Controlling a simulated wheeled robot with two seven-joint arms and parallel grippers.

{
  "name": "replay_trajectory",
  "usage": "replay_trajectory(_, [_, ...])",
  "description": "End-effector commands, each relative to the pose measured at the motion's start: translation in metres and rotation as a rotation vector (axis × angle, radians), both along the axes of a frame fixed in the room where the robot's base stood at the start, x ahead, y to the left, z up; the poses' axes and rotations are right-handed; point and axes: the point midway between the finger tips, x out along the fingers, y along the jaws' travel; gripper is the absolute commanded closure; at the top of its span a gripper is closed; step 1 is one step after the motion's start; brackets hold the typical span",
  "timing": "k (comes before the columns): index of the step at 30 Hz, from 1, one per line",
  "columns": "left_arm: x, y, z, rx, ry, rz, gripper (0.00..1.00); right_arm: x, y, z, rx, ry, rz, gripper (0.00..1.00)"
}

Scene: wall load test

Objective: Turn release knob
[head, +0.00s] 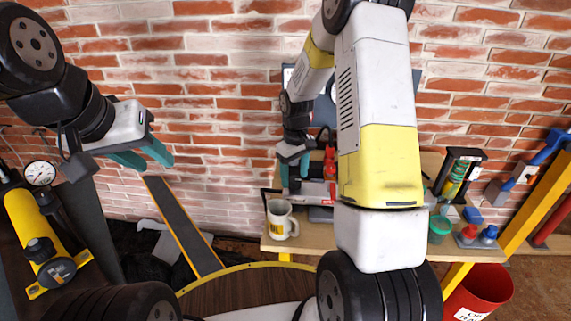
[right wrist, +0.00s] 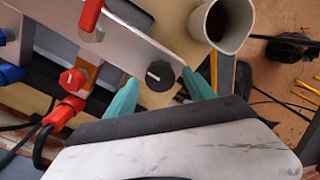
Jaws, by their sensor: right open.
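The release knob (right wrist: 159,75) is a small black round knob with a white mark, on a silver metal plate (right wrist: 130,45) in the right wrist view. My right gripper (head: 294,178) is open, and its teal fingers stand on either side of the knob with gaps to it. I cannot tell whether the fingertips are level with it in depth. In the head view the knob cannot be made out; the device (head: 318,192) is partly hidden by my right arm. My left gripper (head: 155,163) is open and empty, in the air at the left, away from the bench.
A mug (head: 281,220) with dark liquid stands close to the right gripper on the wooden bench (head: 300,242). Red clamps and cables (right wrist: 62,112) lie beside the plate. A yellow pump with a gauge (head: 40,174) is at the left. A red bucket (head: 480,292) stands at right.

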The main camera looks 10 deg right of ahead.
Motion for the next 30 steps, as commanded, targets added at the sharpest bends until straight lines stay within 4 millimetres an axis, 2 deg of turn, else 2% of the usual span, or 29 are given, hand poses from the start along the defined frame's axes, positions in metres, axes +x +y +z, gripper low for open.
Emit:
replay_trajectory(6, [0.0,0.0,0.0,0.0,0.0,0.0,0.64,0.002,0.0,0.039,0.001,-0.006,-0.001,0.37])
replay_trajectory(10, [0.0,0.0,0.0,0.0,0.0,0.0,0.64,0.001,0.0,0.058,0.0,-0.004,-0.001,0.37])
replay_trajectory(15, [0.0,0.0,0.0,0.0,0.0,0.0,0.64,0.001,0.0,0.069,0.0,-0.002,0.001,0.37])
replay_trajectory(25, [0.0,0.0,0.0,0.0,0.0,0.0,0.64,0.0,0.0,0.072,0.001,-0.004,-0.001,0.37])
replay_trajectory(28, [0.0,0.0,0.0,0.0,0.0,0.0,0.64,-0.005,0.0,0.086,0.006,-0.024,-0.017,0.37])
replay_trajectory(30, [0.0,0.0,0.0,0.0,0.0,0.0,0.64,-0.014,0.001,0.106,0.015,-0.054,-0.041,0.37])
